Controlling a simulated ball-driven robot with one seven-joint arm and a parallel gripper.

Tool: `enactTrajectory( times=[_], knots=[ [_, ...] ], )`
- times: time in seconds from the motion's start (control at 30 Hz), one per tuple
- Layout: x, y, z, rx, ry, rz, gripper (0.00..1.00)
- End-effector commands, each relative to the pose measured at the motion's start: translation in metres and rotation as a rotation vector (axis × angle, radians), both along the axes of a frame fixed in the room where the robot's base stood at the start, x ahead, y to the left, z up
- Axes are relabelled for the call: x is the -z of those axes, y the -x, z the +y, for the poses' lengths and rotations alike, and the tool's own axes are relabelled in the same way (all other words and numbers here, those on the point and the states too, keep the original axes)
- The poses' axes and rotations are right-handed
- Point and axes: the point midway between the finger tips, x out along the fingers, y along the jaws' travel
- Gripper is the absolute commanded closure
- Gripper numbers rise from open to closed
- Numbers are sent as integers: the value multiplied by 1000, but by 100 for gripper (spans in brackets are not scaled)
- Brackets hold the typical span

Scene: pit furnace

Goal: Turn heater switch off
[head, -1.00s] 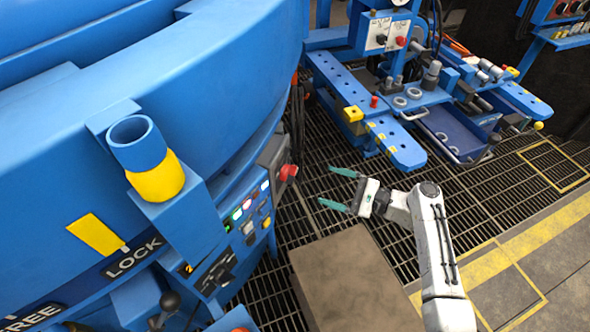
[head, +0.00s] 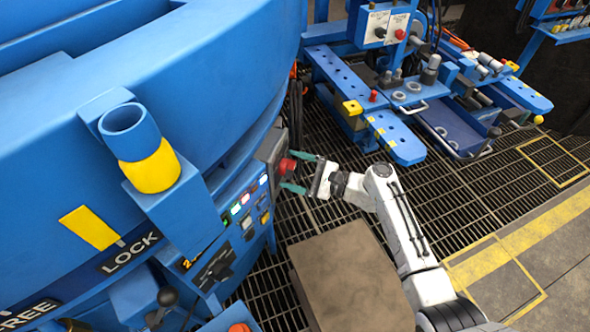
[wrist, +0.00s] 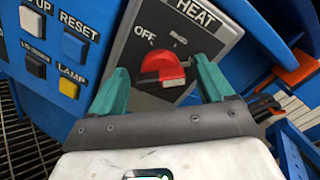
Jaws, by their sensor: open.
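The heater switch (wrist: 163,68) is a red rotary knob on a dark panel marked HEAT (wrist: 195,15), with OFF printed at its upper left in the wrist view. A second label at its upper right is too blurred to read. In the head view the red knob (head: 287,166) stands out from the side of the blue furnace. My gripper (wrist: 160,85) is open, with one green finger on each side of the knob; I cannot tell whether either finger touches it. My gripper also shows in the head view (head: 305,172), facing the panel from the right.
A control panel with RESET (wrist: 75,45) and LAMP (wrist: 69,85) buttons lies left of the switch. A brown block (head: 350,280) stands below my arm. A blue bench (head: 400,142) with tools is at the back right. Grating floor lies between.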

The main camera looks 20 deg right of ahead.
Motion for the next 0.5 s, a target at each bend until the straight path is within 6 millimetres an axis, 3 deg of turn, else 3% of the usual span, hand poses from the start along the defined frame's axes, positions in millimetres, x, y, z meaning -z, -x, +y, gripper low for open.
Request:
enactTrajectory(
  times=[0.07, 0.5],
  knots=[
    [0, 0, 0, 0, 0, 0, 22],
    [0, 0, 0, 0, 0, 0, 64]
  ],
)
